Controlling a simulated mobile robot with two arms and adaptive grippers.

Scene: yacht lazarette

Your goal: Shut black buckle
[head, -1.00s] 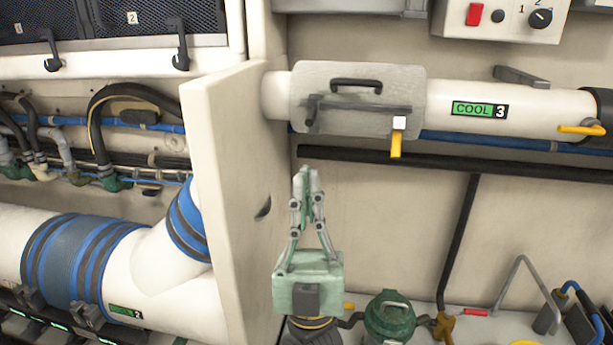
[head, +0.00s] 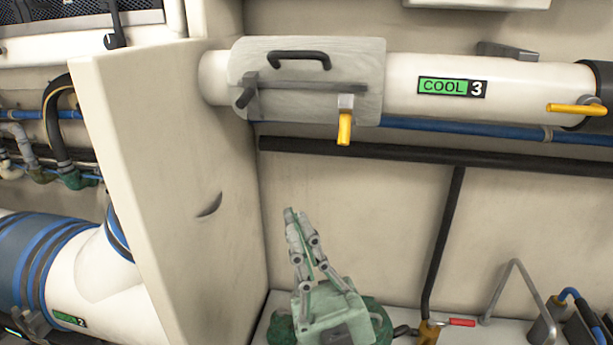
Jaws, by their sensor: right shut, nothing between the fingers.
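A grey clamp cover (head: 365,70) sits around the white pipe marked COOL 3. It carries a black handle (head: 299,55) on top, a dark grey bar (head: 315,84) across its front and a yellow lever (head: 344,128) hanging below its right part. The bar's left end sticks out toward me. Which part is the black buckle, and whether it is fully closed, I cannot tell. My right gripper (head: 290,216) is shut and empty, pointing up and leaning left, well below the cover and apart from it. My left gripper is not in view.
A cream partition (head: 150,170) stands close on the left of my right gripper. A black pipe (head: 400,151) runs along the wall below the cover. A bent grey rod (head: 520,290) and a red-handled valve (head: 462,322) are low on the right. The wall between is clear.

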